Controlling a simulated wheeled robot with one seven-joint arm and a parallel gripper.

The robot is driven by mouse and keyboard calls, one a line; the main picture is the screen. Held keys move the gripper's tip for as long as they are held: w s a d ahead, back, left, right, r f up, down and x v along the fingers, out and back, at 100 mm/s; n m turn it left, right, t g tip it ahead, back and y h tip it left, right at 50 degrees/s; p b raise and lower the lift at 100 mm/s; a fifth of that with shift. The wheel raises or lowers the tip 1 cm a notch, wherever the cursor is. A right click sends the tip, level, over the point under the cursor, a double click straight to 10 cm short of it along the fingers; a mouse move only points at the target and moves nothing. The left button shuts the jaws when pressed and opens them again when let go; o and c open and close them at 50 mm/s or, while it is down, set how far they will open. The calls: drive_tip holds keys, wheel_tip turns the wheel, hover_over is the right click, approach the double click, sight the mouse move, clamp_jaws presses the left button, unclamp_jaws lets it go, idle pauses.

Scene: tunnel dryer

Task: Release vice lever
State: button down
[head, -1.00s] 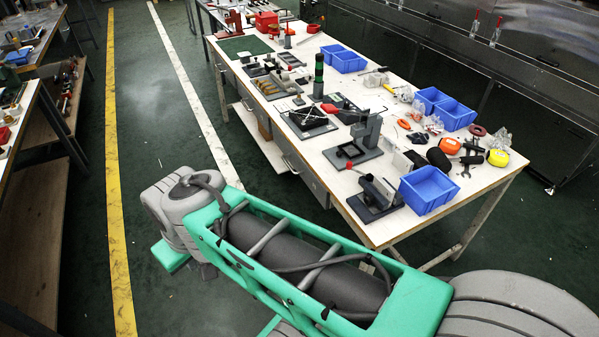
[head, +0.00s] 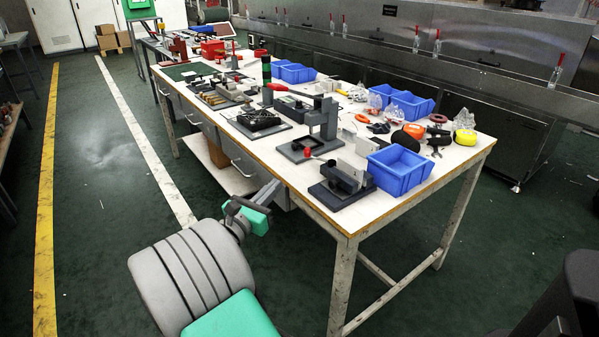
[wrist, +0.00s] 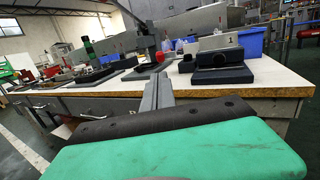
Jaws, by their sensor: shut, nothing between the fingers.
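A dark grey vice-like fixture (head: 341,185) sits at the near corner of the white workbench, with a light block on it. A red knob (head: 307,152) shows at its left, seemingly the end of its lever; the thin lever itself is hard to make out. In the wrist view, the fixture (wrist: 218,72) is on the bench at right and the red knob (wrist: 160,57) stands just beyond my fingertips in the picture. My gripper (head: 273,187) is shut and empty, beside the bench's front edge and left of the fixture, apart from it. Its fingers (wrist: 158,84) point toward the bench.
A grey press-like stand (head: 322,122) rises behind the fixture. A blue bin (head: 397,172) stands close to its right. More fixtures and blue bins fill the workbench (head: 280,160). The bench edge and drawers lie close to my gripper.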

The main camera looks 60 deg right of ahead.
drive_tip(key=d+r+p, duration=0.1)
drive_tip(key=p, duration=0.4)
approach(305, 154)
drive_tip(key=d, duration=0.6)
drive_tip(key=shift+s+d+r, duration=0.25)
drive_tip(key=shift+s+d, duration=0.05)
drive_tip(key=shift+d, duration=0.1)
